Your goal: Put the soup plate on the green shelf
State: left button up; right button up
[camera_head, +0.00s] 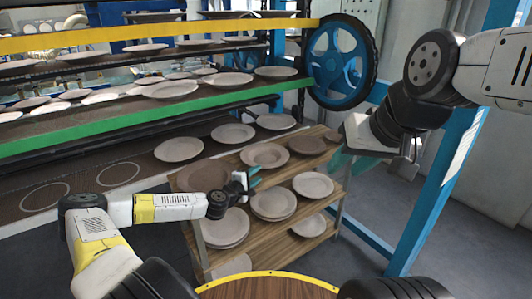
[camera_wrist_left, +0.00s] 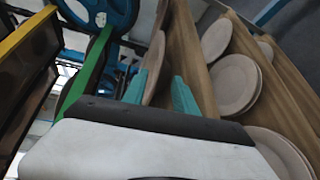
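The likely soup plate (camera_head: 265,154), light with a raised rim and sunken middle, lies on the top board of a wooden rack. My left gripper (camera_head: 251,180) is at that rack's front edge, just in front of the plate. The green shelf (camera_head: 130,122) is at the left and carries several plates.
Brown plates (camera_head: 203,177) (camera_head: 308,145) flank the soup plate. Lower boards hold stacked plates (camera_head: 273,202). A blue wheel (camera_head: 341,62) and a blue post (camera_head: 440,185) stand at the right. A yellow-edged shelf (camera_head: 150,33) runs above the green one.

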aim_at(264, 168)
pick_arm(q)
jog(key=x, duration=0.6)
jog(key=shift+w+d, duration=0.15)
jog(key=shift+d, duration=0.05)
jog(key=shift+c, duration=0.4)
grip_shut()
jog(key=shift+r, duration=0.1)
dwell(0.7)
